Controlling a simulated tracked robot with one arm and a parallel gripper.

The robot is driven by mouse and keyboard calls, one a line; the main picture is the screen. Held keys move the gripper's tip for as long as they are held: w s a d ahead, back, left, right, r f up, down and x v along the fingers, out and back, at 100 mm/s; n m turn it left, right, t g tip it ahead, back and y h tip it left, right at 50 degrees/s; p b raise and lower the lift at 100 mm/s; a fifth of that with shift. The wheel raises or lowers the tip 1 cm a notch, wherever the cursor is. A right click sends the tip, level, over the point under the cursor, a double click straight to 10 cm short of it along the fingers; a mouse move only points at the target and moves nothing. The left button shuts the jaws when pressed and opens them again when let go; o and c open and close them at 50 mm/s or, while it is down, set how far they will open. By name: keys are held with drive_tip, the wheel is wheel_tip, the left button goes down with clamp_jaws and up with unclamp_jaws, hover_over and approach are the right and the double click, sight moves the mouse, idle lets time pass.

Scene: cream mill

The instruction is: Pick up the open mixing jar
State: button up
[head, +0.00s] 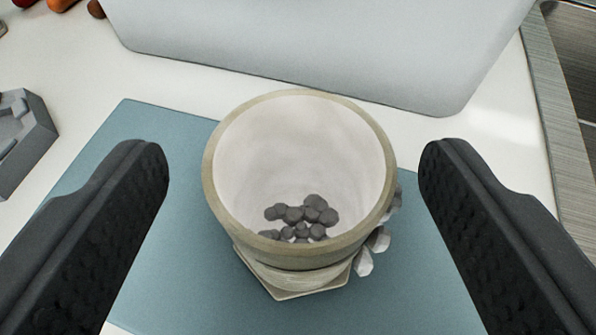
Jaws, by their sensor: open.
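The open mixing jar (285,258) stands upright on a blue mat, near the middle of the head view. It is cream with a tan rim, and several dark grey lumps (308,213) lie at its bottom. My gripper (293,160) is open, with one black finger on each side of the jar. A gap shows between each finger and the jar wall, so neither appears to touch it. The jar's foot is angular, and its far side is hidden.
The blue mat (160,240) lies on a white counter (75,75). Pale crystal-like pieces (375,243) sit against the jar's right side. A large light grey block (320,45) stands behind. A grey tray-like object (22,140) is at left, and a metal edge (555,110) at right.

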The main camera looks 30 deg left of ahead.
sight(299, 130)
drive_tip(key=x, duration=0.4)
drive_tip(key=shift+d+f, duration=0.1)
drive_tip(key=shift+f, duration=0.05)
drive_tip(key=shift+s, duration=0.1)
drive_tip(key=c, duration=1)
drive_tip(key=shift+c, duration=0.2)
